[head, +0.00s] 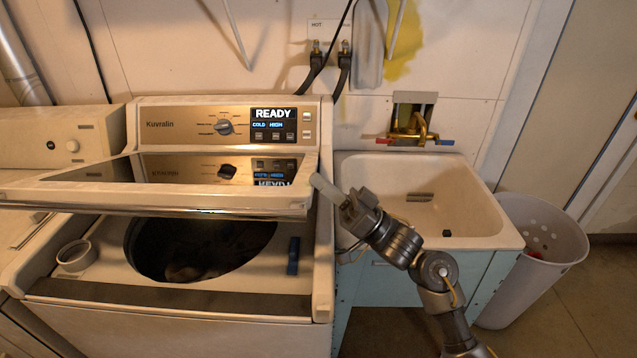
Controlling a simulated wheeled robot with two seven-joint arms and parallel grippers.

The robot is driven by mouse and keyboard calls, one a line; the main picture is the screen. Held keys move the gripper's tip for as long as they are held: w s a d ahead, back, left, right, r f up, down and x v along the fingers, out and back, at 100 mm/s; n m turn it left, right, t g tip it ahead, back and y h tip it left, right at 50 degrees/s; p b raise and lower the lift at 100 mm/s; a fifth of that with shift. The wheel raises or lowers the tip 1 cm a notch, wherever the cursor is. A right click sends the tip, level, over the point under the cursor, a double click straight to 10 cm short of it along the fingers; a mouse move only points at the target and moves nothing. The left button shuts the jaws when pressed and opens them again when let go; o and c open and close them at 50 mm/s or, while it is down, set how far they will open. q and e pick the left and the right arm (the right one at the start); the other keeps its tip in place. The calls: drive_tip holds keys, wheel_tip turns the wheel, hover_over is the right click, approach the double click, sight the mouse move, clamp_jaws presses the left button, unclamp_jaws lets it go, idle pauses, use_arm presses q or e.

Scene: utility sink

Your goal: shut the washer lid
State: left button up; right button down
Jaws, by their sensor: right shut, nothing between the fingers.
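The washer (180,337) stands at the left centre, with a gold control panel (180,127) whose display reads READY. Its lid (160,196) is partly open, tilted above the top opening, with a glassy panel that reflects the controls. Under it the dark drum opening (195,248) shows, with some cloth-like contents that are hard to make out. My right gripper (320,184) is shut and empty at the right front corner of the lid; I cannot tell whether it touches the lid. My left gripper is not in view.
A beige utility sink (470,220) on a blue-green cabinet stands right of the washer, behind my right arm. A white perforated bin (530,270) is beside it. Another appliance (75,140) stands at the left. A small round cup (75,256) is on the washer top.

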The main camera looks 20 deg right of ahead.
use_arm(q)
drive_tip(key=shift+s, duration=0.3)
